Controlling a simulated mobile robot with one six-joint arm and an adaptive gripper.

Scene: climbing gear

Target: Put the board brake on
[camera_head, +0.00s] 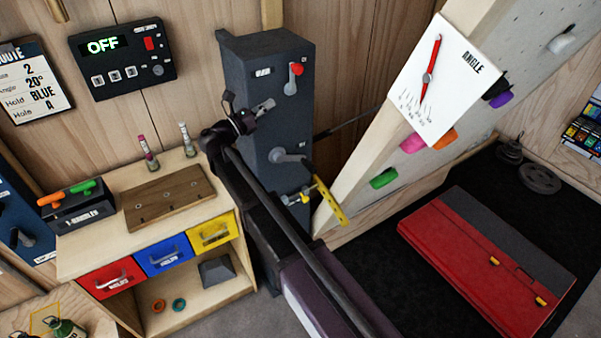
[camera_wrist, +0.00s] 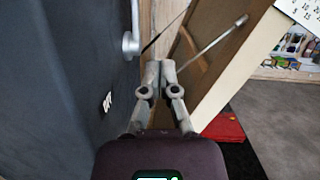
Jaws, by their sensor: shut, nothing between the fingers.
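The dark grey winch column (camera_head: 265,130) stands at the back, left of the tilted board. A small red-ended lever (camera_head: 296,72) sits high on its front face, with a small label on either side; I take it for the brake and cannot read its setting surely. My gripper (camera_head: 266,104) is shut and empty in front of the column, lower and left of that lever. In the wrist view, the shut fingertips (camera_wrist: 160,68) point past the dark column face (camera_wrist: 65,80). A grey handle (camera_wrist: 130,44) there lies left of the fingertips, apart from them. The red lever is not identifiable there.
A grey crank (camera_head: 288,157) and a yellow part (camera_head: 329,200) are lower on the column. The climbing board (camera_head: 400,115) bears a white angle dial (camera_head: 432,80). A workbench (camera_head: 105,220) stands left, a red mat (camera_head: 470,265) right. The wall display (camera_head: 104,45) reads OFF.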

